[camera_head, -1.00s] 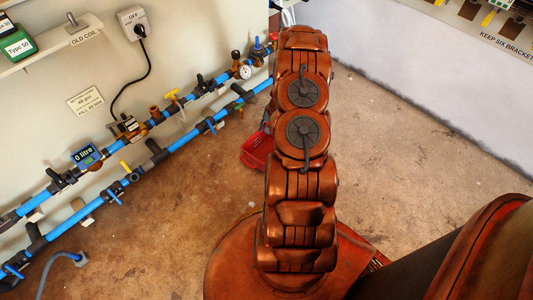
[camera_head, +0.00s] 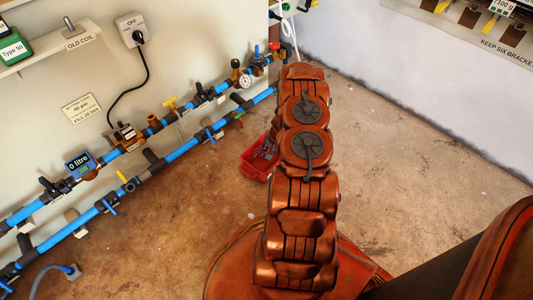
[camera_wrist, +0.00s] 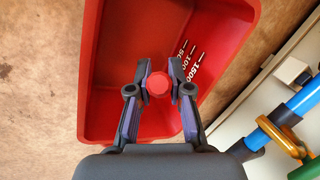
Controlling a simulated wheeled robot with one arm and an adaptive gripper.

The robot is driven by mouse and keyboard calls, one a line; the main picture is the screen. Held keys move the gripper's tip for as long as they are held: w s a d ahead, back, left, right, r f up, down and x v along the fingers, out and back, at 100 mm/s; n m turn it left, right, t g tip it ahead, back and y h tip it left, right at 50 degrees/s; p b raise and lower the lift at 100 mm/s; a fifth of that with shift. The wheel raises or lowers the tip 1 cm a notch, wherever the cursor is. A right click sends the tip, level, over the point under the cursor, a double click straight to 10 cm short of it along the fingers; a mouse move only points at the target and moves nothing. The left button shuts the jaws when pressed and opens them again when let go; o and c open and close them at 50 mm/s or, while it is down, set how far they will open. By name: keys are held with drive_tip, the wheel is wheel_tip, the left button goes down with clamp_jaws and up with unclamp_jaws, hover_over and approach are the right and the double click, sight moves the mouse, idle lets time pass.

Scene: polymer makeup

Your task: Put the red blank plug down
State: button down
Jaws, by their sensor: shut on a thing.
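The red blank plug (camera_wrist: 157,84) is held between the two fingertips of my gripper (camera_wrist: 158,82) in the wrist view. My gripper is shut on it, over the open top of a red bin (camera_wrist: 97,60). From this view I cannot tell how high the plug is above the bin's floor. In the head view the red bin (camera_head: 254,168) stands on the floor beside the wall pipes, partly hidden by my arm. The plug cannot be made out in the head view.
Blue pipes (camera_head: 184,147) with valves and a gauge (camera_head: 245,81) run along the left wall near the bin. A shelf (camera_head: 75,42) and a socket (camera_head: 130,29) are above them. The brown floor (camera_head: 400,150) to the right is clear.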

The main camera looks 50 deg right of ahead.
drive_tip(key=shift+f, duration=0.5)
drive_tip(key=shift+d, duration=0.1)
drive_tip(key=c, duration=1.1)
unclamp_jaws()
drive_tip(key=shift+r, duration=0.75)
drive_tip(key=p+v, duration=0.4)
drive_tip(key=v, duration=0.7)
drive_tip(key=shift+s+r, duration=0.1)
drive_tip(key=shift+r, duration=0.2)
drive_tip(key=shift+r, duration=0.1)
